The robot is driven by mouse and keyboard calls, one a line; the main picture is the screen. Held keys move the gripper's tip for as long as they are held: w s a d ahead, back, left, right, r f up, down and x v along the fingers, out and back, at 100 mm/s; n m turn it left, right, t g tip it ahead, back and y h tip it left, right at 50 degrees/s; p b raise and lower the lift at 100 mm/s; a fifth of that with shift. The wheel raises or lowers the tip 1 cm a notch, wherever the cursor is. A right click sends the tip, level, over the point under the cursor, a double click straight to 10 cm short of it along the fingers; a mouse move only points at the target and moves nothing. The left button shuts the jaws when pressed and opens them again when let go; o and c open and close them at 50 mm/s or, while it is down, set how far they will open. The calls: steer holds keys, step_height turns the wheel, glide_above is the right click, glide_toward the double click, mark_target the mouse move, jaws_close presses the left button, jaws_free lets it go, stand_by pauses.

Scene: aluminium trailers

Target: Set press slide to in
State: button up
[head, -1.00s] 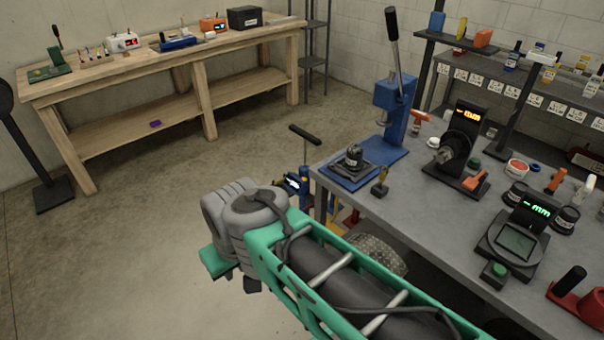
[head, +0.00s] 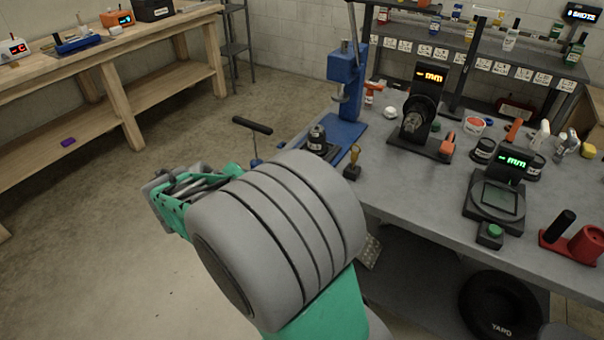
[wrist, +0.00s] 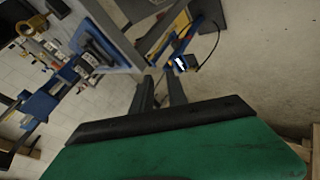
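The blue press (head: 346,72) stands on the grey metal table, its thin lever upright above it. Its blue base runs toward the near left, where a dark round block (head: 317,140) sits on a low blue plate. The plate juts out in front of the press column; part of it is hidden behind my arm. In the wrist view the blue plate (wrist: 98,48) shows at the upper left. My gripper (wrist: 161,78) has two dark fingers with a gap between them and nothing held. It is off the table's left end, apart from the press.
On the metal table (head: 400,190) stand a dial gauge (head: 420,112), a scale (head: 496,198) and a small brass-topped stamp (head: 353,163). A black T-handle (head: 252,125) rises beside the table's left end. Open floor (head: 100,250) lies left, before a wooden bench (head: 150,35).

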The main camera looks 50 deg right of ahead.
steer(key=s+d+f+n+h+b, duration=0.1)
steer(key=d+h, duration=0.1)
steer(key=d, duration=0.5)
steer(key=s+d+f+g+h, duration=0.1)
steer(key=d+f+h, duration=0.1)
steer(key=d, duration=0.6)
steer(key=s+d+f+n+g+h+b, duration=0.1)
steer(key=d+h, duration=0.2)
steer(key=d, duration=0.4)
steer(key=shift+s+d+f+n+b, duration=0.1)
steer(key=shift+d+f+n+b, duration=0.1)
steer(key=shift+n+b, duration=0.1)
steer(key=shift+d, duration=0.1)
steer(key=shift+c, duration=0.5)
